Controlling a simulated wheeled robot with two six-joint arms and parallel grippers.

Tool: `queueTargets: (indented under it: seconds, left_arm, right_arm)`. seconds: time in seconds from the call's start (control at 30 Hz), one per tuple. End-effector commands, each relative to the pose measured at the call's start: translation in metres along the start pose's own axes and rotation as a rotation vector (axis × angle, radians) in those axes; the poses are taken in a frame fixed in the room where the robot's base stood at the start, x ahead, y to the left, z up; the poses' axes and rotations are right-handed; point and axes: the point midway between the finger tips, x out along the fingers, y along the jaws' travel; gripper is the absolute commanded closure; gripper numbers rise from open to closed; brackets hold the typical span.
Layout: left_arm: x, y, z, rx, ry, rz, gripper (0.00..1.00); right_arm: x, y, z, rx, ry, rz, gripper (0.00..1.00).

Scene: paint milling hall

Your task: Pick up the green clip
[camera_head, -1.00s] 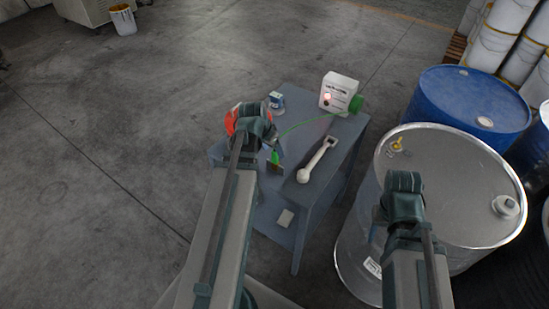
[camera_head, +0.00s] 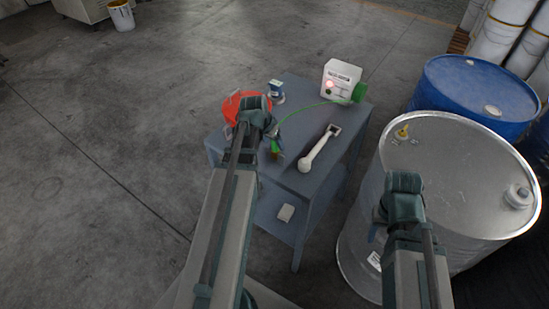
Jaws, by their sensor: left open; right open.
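The green clip (camera_head: 275,147) shows as a small green patch at the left gripper, on the near left part of the grey table. A thin green cable runs from there to a white box (camera_head: 342,80) with a red light and a green part on its side. My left gripper (camera_head: 274,137) is open and right at the clip, partly covering it. I cannot tell whether the fingers touch it. My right gripper (camera_head: 377,226) is open and empty, in front of the metal drum and mostly hidden by its arm.
The grey table (camera_head: 296,182) also bears a red round thing (camera_head: 236,104), a small blue-and-white item (camera_head: 276,92) and a white long-handled tool (camera_head: 320,150). A small pale block (camera_head: 286,212) lies on its lower shelf. A metal drum (camera_head: 455,170) and blue drum (camera_head: 478,95) stand right.

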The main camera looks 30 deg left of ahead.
Motion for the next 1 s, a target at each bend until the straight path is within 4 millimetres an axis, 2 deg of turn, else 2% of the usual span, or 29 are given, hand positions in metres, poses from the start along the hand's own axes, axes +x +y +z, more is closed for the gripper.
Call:
queueTargets:
  seconds: [0.03,0.33,0.7,1.0]
  left_arm:
    - [0.007,0.0,0.001,0.0,0.0,0.0,0.3]
    - [0.012,-0.001,-0.001,0.0,0.0,0.0,0.3]
    - [0.057,-0.003,-0.004,0.001,0.0,0.0,0.3]
    - [0.057,-0.003,-0.005,0.0,0.0,0.0,0.3]
  right_arm:
    - [0.006,-0.001,0.0,0.0,0.0,0.0,0.5]
    - [0.011,-0.001,-0.001,0.0,0.0,0.0,0.5]
    - [0.051,-0.005,-0.003,0.0,0.0,0.0,0.5]
    - [0.051,-0.005,-0.003,0.0,0.0,0.0,0.5]
